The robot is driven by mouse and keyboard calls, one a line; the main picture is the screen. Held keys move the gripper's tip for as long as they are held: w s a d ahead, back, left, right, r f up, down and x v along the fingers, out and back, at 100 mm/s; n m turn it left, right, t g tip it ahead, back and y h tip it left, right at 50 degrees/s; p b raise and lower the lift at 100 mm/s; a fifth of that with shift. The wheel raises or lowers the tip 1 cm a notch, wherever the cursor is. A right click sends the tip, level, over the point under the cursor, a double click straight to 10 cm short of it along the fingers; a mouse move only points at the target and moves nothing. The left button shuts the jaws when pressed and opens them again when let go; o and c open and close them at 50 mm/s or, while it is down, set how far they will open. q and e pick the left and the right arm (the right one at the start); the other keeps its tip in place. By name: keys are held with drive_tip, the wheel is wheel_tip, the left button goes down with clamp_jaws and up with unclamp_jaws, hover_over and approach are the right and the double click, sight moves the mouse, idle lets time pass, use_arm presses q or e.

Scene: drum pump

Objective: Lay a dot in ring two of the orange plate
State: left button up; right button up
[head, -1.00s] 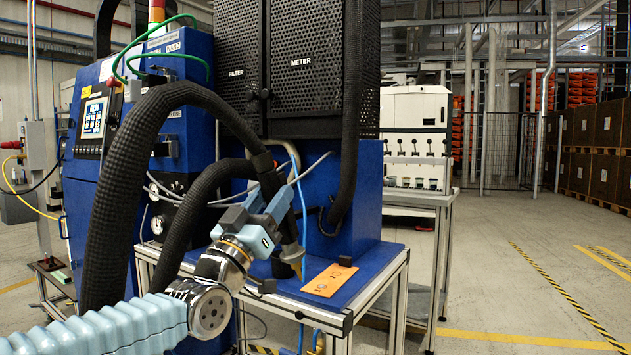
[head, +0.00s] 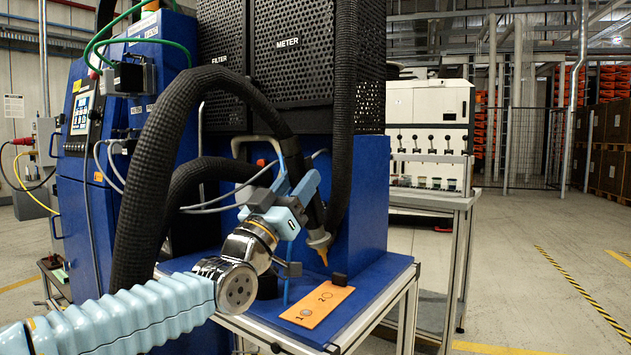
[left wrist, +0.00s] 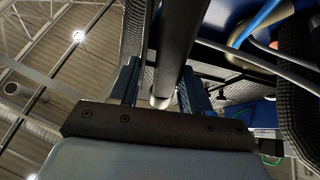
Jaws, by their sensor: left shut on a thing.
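The orange plate (head: 312,308) lies flat on the blue table top, with rings marked 1 and 2. Ring two (head: 327,295) is toward its far right end; ring one (head: 305,312) is nearer. My left gripper (head: 307,184) is shut on the black dispensing nozzle (head: 313,208), which hangs from a thick black hose. Its orange tip (head: 322,251) points down, above and behind ring two in the head view, apart from the plate. In the left wrist view the nozzle's dark body (left wrist: 180,45) runs between the fingers. My right gripper is not in view.
The blue pump cabinet (head: 358,190) rises behind the table (head: 385,285). The thick black hose (head: 135,190) arches above my left arm. Open floor lies to the right.

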use_arm(q)
drive_tip(key=shift+w+d, duration=0.2)
drive_tip(key=shift+w, duration=0.15)
drive_tip(key=shift+s+f+b, duration=0.1)
drive_tip(key=shift+f+b, duration=1.3)
drive_tip(key=shift+f, duration=0.95)
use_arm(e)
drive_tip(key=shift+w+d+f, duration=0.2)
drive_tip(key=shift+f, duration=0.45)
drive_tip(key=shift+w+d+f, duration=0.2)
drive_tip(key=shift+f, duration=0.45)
use_arm(q)
drive_tip(key=shift+f, duration=0.1)
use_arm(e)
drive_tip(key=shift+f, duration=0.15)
use_arm(q)
drive_tip(key=shift+a+f+b, duration=0.15)
drive_tip(key=shift+f+b, duration=0.1)
drive_tip(key=shift+b, duration=0.4)
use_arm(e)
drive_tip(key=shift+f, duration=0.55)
